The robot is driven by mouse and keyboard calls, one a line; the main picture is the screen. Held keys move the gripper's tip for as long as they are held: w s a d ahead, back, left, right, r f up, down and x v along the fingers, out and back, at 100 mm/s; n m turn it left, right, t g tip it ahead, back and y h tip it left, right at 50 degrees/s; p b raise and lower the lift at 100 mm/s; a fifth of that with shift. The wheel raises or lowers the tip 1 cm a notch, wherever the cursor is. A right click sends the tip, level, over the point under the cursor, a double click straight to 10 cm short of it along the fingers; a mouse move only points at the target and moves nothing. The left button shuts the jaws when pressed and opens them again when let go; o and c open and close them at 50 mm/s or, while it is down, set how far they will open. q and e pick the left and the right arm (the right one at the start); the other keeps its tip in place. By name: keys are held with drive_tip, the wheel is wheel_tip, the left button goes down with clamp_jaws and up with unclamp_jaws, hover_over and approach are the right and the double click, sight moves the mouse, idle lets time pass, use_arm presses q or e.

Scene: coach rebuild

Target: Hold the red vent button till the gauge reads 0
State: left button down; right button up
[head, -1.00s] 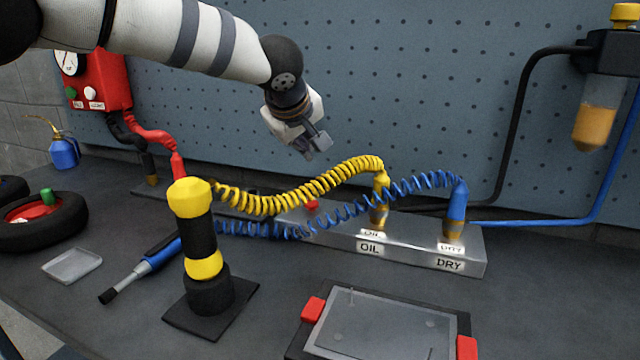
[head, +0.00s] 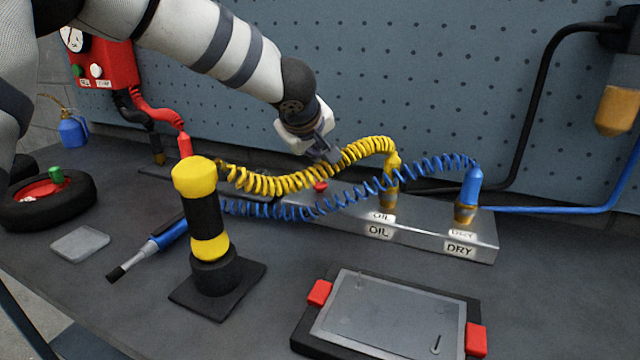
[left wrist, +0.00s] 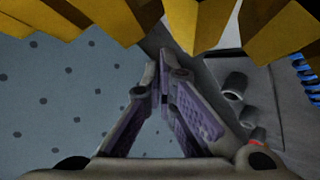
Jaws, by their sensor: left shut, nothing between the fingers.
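The small red button (head: 320,187) sits on the metal manifold block (head: 420,235), left of the OIL label. The yellow coiled hose passes just above it. My left gripper (head: 332,157) is shut and empty, in the air above the button, close to the yellow hose. In the left wrist view the closed fingertips (left wrist: 163,68) hold nothing, and a bit of red (left wrist: 260,152), seemingly the button, shows at lower right. The white gauge (head: 73,38) on the red box at upper left is partly cut off; its reading is too small to tell. My right gripper is out of view.
The yellow coiled hose (head: 270,186) and the blue coiled hose (head: 340,209) cross around the block. A black and yellow cylinder (head: 205,215) stands in front. A flat tray with red corners (head: 390,315) lies at front right. The pegboard wall is close behind.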

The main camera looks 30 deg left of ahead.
sight(316, 184)
use_arm(q)
drive_tip(key=shift+f, duration=1.4)
idle(0.4)
drive_tip(key=shift+f, duration=0.4)
drive_tip(key=shift+f, duration=0.6)
idle(1.5)
idle(2.7)
drive_tip(key=shift+r, duration=1.05)
